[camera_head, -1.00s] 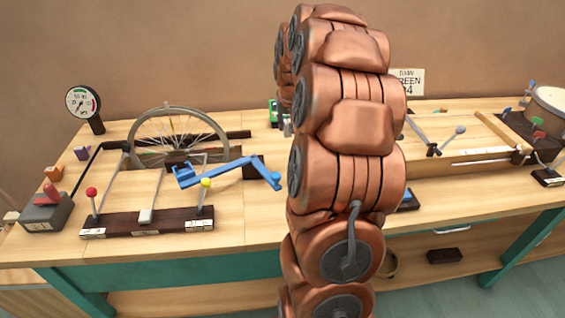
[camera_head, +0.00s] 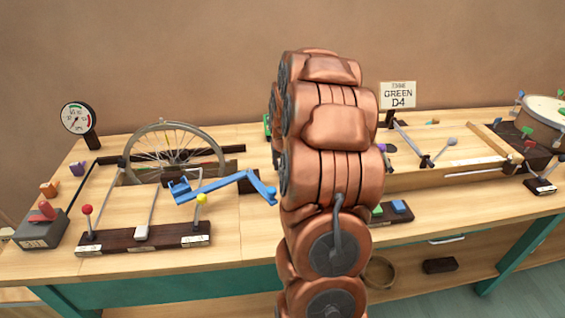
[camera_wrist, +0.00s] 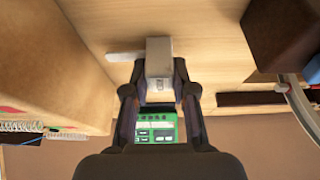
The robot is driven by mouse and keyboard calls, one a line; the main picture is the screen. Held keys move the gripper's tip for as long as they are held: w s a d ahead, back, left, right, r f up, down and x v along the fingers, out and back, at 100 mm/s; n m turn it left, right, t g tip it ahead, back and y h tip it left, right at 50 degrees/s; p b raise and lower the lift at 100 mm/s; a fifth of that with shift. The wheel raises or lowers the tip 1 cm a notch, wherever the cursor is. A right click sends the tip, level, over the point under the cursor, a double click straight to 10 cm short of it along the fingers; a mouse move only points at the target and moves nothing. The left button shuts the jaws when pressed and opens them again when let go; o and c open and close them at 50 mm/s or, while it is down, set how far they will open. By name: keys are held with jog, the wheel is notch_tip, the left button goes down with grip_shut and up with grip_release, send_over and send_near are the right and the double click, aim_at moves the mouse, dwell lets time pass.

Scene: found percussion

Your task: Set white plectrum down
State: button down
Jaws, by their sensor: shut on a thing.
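The white plectrum (camera_wrist: 158,62) shows in the wrist view as a pale, block-like piece with a small mark on its face. It sits between the two fingers of my gripper (camera_wrist: 160,88), which is shut on it. A thin pale strip juts out to its left; I cannot tell whether it belongs to the plectrum. The wooden tabletop lies beyond the plectrum, and I cannot tell whether they touch. In the head view my copper arm hides the gripper and the plectrum.
A green device (camera_wrist: 158,127) is near the fingertips. A bicycle wheel (camera_head: 172,126), a blue crank (camera_head: 215,184) and a lever board (camera_head: 150,239) stand left of my arm. A dial gauge (camera_head: 78,118) and a sign (camera_head: 398,95) stand at the back. Bare wood shows at front left.

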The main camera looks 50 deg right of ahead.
jog(key=shift+f, duration=0.1)
jog(key=c, duration=0.9)
grip_release()
jog(key=shift+c, duration=0.2)
jog(key=b+v, duration=0.1)
jog(key=v, duration=1.1)
jog(key=shift+a, duration=0.15)
